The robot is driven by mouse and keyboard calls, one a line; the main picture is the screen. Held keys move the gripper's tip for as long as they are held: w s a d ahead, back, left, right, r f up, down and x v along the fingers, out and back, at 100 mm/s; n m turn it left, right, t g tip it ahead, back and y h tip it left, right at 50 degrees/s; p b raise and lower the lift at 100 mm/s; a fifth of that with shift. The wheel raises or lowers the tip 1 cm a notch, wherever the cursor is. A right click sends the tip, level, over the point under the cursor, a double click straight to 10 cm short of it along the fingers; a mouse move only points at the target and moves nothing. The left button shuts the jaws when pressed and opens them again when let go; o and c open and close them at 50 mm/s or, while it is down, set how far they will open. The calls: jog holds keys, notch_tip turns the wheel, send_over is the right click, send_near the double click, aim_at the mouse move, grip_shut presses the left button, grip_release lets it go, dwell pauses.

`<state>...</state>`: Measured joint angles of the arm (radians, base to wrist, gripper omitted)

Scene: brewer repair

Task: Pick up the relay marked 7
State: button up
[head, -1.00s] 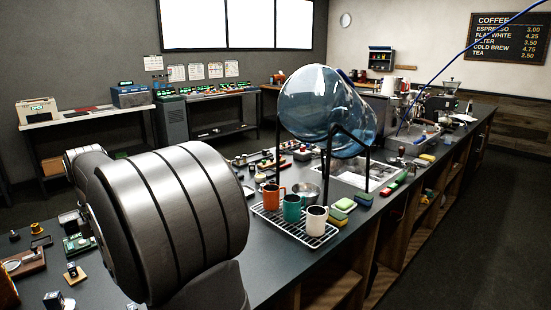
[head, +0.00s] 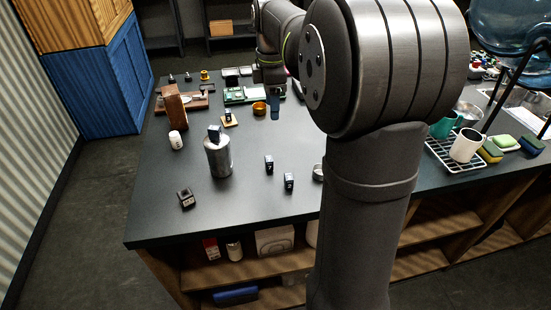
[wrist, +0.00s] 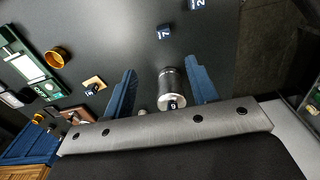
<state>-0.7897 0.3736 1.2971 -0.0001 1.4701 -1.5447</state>
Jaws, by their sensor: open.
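The relay marked 7 (wrist: 164,32) is a small dark blue block with a white digit, upright on the dark bench in the wrist view. It matches the left block (head: 269,164) of a pair in the head view, where its digit is too small to read. The relay marked 2 (wrist: 197,3) is close by, cut by the top edge. A relay marked 9 (wrist: 173,104) sits on a metal can (head: 218,157). My gripper (wrist: 160,67) is open and empty, its blue fingers apart. It hangs above the bench (head: 274,108), beyond the pair.
A green circuit board (head: 240,95), an orange cup (head: 259,108) and a relay on a wooden base (head: 228,119) lie farther back. A dark block (head: 186,198) is near the front left. A small round dish (head: 318,172) is right of the pair. Bench around the pair is mostly clear.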

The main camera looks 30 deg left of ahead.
send_over(269, 163)
jog(key=w, duration=0.3)
notch_tip(269, 163, down, 12)
jog(key=shift+s+a+f, duration=0.1)
jog(key=shift+s+f, duration=0.1)
jog(key=shift+f, duration=0.7)
jog(key=shift+s+d+f, duration=0.1)
jog(key=shift+s+f, duration=0.05)
jog(key=shift+f, duration=0.7)
jog(key=shift+s+a+f, duration=0.1)
jog(key=shift+s+f, duration=0.1)
jog(key=shift+f, duration=0.7)
jog(key=shift+c, duration=0.2)
jog(key=c, duration=1)
